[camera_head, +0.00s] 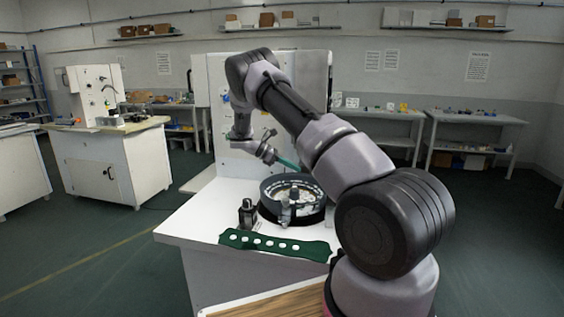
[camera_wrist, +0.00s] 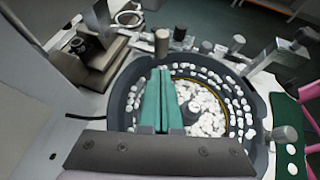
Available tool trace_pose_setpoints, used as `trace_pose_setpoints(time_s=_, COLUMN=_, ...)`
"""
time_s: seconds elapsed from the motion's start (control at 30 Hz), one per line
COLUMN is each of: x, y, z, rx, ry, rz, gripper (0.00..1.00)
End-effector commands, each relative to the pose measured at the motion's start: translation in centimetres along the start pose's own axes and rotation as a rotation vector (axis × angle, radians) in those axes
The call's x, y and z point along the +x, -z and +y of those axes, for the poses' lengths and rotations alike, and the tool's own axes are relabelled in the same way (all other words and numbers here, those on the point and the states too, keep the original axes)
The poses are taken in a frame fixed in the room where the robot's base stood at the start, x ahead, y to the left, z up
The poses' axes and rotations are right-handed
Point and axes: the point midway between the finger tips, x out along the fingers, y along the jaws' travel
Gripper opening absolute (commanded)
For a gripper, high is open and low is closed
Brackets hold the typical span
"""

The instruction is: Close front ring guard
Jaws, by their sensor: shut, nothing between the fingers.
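A dark round ring unit (camera_head: 268,213) stands on the white bench top, with white pearl-like beads inside. In the wrist view its dark rim (camera_wrist: 117,105) surrounds a ring of beads and a central heap of beads (camera_wrist: 205,108). Small metal posts and knobs (camera_wrist: 237,45) stand around the rim. I cannot tell which part is the front ring guard, or how far open it is. My gripper (camera_head: 287,163) is above the back of the ring unit. Its teal fingers (camera_wrist: 160,72) are together and empty, over the ring's interior. They hide part of the beads and central post.
A green strip with white round spots (camera_head: 275,243) lies at the bench's front edge. A small black device (camera_head: 247,214) stands left of the ring. A white upright panel (camera_head: 215,95) rises behind. In the wrist view, machine parts (camera_wrist: 85,45) stand at the upper left.

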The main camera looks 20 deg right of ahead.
Motion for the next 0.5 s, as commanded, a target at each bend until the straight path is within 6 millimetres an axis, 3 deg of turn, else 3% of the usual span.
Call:
trace_pose_setpoints(time_s=0.2, x=2.5, y=-1.6, z=0.0, rx=0.001, ry=0.000, rz=0.000, gripper=0.00)
trace_pose_setpoints(time_s=0.5, x=3.2, y=-2.0, z=0.0, rx=0.001, ry=-0.001, rz=0.000, gripper=0.00)
